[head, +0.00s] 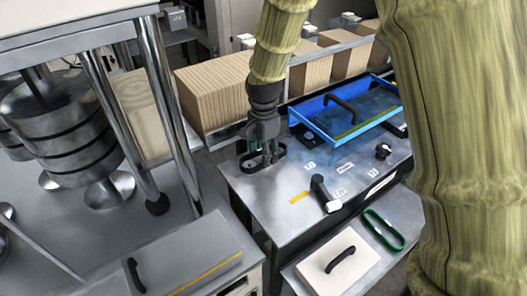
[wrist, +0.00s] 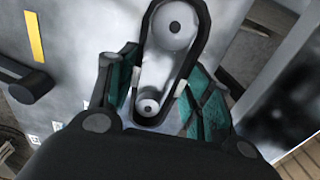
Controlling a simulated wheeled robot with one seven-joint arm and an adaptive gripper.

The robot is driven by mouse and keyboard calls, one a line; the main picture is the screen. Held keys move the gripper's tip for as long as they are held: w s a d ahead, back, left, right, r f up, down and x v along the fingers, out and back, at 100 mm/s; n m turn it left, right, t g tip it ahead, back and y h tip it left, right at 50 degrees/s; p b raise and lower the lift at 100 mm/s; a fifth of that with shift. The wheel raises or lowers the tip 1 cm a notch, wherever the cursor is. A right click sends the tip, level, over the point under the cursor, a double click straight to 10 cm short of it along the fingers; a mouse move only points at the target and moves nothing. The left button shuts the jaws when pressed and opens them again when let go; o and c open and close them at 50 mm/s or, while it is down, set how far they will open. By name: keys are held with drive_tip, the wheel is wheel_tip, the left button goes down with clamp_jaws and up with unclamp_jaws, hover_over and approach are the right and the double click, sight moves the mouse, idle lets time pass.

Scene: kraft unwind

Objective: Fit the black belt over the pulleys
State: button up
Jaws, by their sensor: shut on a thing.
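The black belt (wrist: 203,45) is a narrow loop in the wrist view. Seen from above, it encircles a large pale pulley (wrist: 174,27) and a smaller pulley (wrist: 149,106). My gripper (wrist: 158,88) has its green-padded fingers on the two long sides of the belt, shut on it near the small pulley. I cannot tell whether the belt sits down in the pulley grooves or just above them. In the head view my gripper (head: 267,158) points down at the metal bench's far left corner, where the belt (head: 252,180) shows dark around the pulleys, partly hidden by the fingers.
On the bench (head: 265,205) are a black lever (head: 319,188), a black knob (head: 383,151) and a blue tray (head: 310,123). A green belt (head: 384,230) lies on a lower surface at the front right. Cardboard boxes (head: 215,92) stand behind; a metal frame (head: 165,110) stands left.

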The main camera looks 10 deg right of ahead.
drive_tip(key=shift+f, duration=0.5)
idle(1.2)
drive_tip(key=o, duration=1.2)
wheel_tip(320, 180, up, 12)
drive_tip(key=shift+f, duration=0.1)
